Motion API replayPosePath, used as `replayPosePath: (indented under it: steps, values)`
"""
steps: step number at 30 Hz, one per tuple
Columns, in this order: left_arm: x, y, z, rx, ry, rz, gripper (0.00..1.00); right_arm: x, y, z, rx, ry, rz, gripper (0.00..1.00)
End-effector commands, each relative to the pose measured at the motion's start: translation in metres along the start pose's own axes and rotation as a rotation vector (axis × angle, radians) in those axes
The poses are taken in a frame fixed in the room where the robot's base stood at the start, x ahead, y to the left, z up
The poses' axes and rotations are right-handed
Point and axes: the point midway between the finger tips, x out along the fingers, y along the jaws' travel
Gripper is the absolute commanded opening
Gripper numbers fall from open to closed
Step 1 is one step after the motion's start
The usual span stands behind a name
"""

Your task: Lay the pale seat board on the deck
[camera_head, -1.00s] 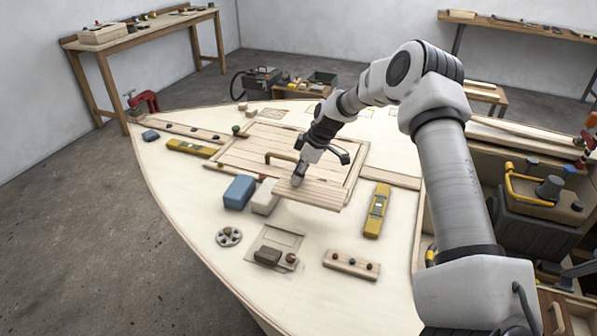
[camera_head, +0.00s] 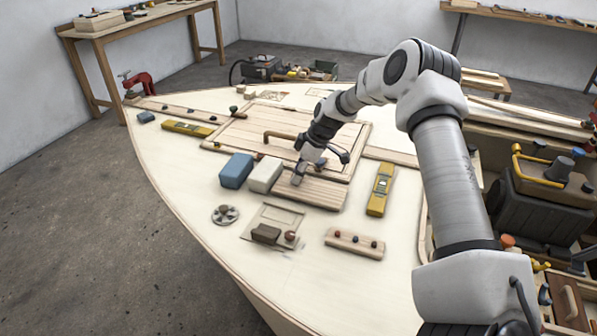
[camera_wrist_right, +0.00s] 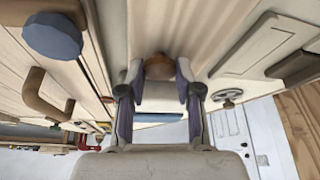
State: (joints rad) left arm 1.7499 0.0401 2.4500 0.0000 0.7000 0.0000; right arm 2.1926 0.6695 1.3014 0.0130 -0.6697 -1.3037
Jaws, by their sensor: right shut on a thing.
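The pale seat board (camera_head: 318,193) is a slatted wooden board low over the deck, or on it, in front of the framed hatch (camera_head: 262,127). I cannot tell for sure whether it touches the deck (camera_head: 185,200). My right gripper (camera_head: 297,180) is at its left end, pointing down, shut on it. In the right wrist view the fingers of the right gripper (camera_wrist_right: 159,72) close around a small brown wooden piece, with the board's pale face (camera_wrist_right: 165,25) beyond. My left gripper is not in view.
A white block (camera_head: 264,175) and a blue block (camera_head: 236,171) stand close left of the board. A yellow level (camera_head: 380,190) lies to its right. A peg strip (camera_head: 354,243), a grey wheel (camera_head: 224,215) and a brown block (camera_head: 266,234) lie in front.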

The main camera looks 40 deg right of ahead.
Motion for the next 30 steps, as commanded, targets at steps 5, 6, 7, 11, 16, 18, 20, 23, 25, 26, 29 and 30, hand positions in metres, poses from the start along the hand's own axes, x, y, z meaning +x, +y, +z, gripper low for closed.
replayPosePath:
  steps: [5, 6, 7, 11, 16, 18, 20, 23, 25, 26, 29, 30]
  values:
    - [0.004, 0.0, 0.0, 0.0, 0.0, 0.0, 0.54, 0.004, 0.0, 0.002, 0.0, 0.0, 0.001, 0.0]
    - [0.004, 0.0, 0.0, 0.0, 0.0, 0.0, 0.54, 0.004, 0.0, 0.001, 0.0, 0.0, 0.001, 0.0]
    - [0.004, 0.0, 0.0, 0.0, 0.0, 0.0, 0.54, 0.004, 0.0, 0.001, 0.0, 0.0, 0.001, 0.0]
    - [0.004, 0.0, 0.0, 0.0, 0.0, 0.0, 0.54, 0.004, 0.0, 0.001, -0.001, 0.0, 0.001, 0.37]
    - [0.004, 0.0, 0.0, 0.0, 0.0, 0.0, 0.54, 0.004, 0.0, 0.001, -0.001, 0.0, 0.001, 0.63]
    - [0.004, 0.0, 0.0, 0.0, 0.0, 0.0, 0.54, 0.004, 0.0, 0.001, -0.001, 0.0, 0.001, 0.63]
    - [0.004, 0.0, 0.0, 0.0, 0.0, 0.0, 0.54, 0.004, 0.0, 0.001, -0.001, 0.0, 0.001, 0.63]
    - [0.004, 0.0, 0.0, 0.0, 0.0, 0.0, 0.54, 0.003, 0.0, 0.001, -0.001, 0.0, 0.0, 0.63]
    - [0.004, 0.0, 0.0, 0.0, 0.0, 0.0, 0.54, -0.003, 0.001, 0.001, -0.002, 0.002, 0.002, 0.63]
    - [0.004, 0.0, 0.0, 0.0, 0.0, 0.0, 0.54, -0.007, 0.001, 0.001, -0.001, 0.003, 0.002, 0.63]
    - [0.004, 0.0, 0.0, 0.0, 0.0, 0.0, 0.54, -0.027, 0.001, 0.001, 0.0, 0.005, 0.003, 0.63]
    - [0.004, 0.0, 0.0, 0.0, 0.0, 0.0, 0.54, -0.037, 0.001, 0.0, -0.002, 0.006, 0.003, 0.63]
